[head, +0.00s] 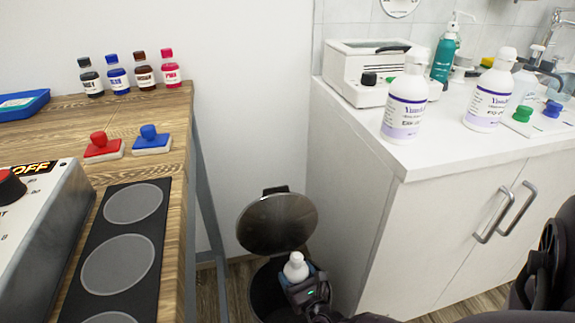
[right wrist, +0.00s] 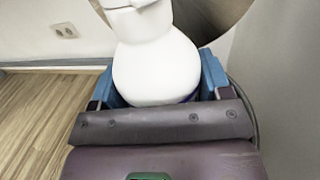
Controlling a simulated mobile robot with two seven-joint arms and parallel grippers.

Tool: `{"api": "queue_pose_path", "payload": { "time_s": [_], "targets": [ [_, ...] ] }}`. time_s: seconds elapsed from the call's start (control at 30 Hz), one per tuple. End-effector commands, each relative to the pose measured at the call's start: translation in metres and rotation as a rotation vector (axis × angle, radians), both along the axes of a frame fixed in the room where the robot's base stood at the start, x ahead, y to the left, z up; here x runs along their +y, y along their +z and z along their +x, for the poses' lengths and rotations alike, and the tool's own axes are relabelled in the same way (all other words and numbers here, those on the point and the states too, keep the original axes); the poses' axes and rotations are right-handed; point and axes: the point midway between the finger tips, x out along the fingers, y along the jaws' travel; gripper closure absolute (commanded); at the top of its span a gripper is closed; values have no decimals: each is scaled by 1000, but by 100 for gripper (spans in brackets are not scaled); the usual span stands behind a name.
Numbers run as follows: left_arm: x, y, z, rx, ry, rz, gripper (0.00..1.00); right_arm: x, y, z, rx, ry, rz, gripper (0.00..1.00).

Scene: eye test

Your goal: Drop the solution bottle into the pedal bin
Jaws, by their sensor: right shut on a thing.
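A white solution bottle (head: 296,268) is held in my right gripper (head: 303,287), its neck and cap up, over the mouth of the pedal bin (head: 262,292). The bin's round dark lid (head: 272,222) stands open behind it. In the right wrist view the bottle (right wrist: 157,68) sits between the blue fingers of the gripper (right wrist: 160,92); its lower part is hidden by the gripper. Part of the bin lid shows behind it (right wrist: 205,22). I cannot tell how deep the bottle is inside the bin. My left gripper is not in view.
A white cabinet (head: 345,200) stands right of the bin; two similar white bottles (head: 406,105) (head: 489,95) stand on its top. A wooden table (head: 150,110) at left holds small bottles, two stamps (head: 103,148) and a blue tray (head: 22,104). Its grey leg (head: 208,200) is near the bin.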

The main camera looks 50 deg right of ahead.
Motion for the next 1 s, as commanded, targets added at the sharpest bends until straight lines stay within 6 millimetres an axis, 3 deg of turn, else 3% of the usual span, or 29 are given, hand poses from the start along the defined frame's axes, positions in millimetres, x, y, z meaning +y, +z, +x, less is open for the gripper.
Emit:
{"api": "queue_pose_path", "payload": {
  "time_s": [0.23,0.27,0.43,0.77,1.0],
  "targets": [
    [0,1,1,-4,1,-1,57,0,2,2,-5,0,-1,66],
    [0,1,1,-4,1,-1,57,0,2,2,-5,0,-1,26],
    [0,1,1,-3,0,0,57,0,2,1,-3,0,0,0],
    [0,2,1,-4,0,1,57,2,1,-4,0,0,1,0],
    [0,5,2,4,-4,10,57,13,2,-38,-3,0,1,0]
  ]
}}
